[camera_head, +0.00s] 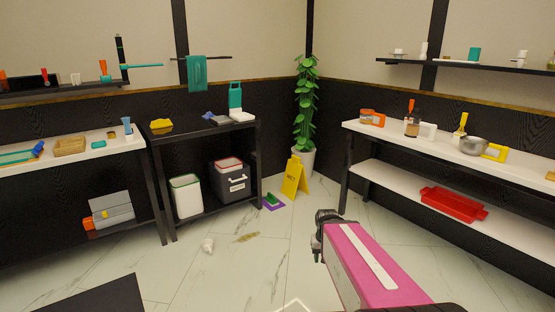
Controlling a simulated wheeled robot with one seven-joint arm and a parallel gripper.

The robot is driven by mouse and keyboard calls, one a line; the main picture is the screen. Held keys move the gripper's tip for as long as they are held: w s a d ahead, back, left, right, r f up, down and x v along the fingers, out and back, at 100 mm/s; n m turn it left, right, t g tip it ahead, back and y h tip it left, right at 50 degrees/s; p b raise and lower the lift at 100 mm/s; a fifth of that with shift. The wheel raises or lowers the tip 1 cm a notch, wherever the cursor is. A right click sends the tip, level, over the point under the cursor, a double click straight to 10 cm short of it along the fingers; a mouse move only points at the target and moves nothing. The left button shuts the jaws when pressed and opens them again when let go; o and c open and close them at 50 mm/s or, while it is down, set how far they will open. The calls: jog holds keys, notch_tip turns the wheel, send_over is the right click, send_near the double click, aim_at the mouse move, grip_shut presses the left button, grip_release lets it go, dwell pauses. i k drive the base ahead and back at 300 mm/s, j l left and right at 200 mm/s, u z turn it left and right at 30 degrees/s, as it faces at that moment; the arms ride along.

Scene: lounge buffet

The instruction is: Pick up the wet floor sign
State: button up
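The wet floor sign (294,178) is a yellow folding A-shaped board with dark lettering. It stands upright on the tiled floor near the back corner, in front of a potted plant. My arm, with a pink link, reaches in from the lower right. The dark part at its far end, where my gripper (320,238) is, shows nearer the camera than the sign and apart from it. The fingers are too small and dark to tell whether they are open or shut.
A black table (200,134) stands left of the sign, with bins beneath. A green-and-purple item (272,202) lies on the floor close to the sign. A white shelf (440,141) stands at the right. The plant (306,110) stands behind. Open tile lies between my gripper and the sign.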

aim_at(295, 178)
jog(key=i, duration=1.95)
jog(key=i+j, duration=0.1)
jog(key=i, duration=1.9)
jog(key=l+z, duration=0.05)
jog(key=l, duration=0.05)
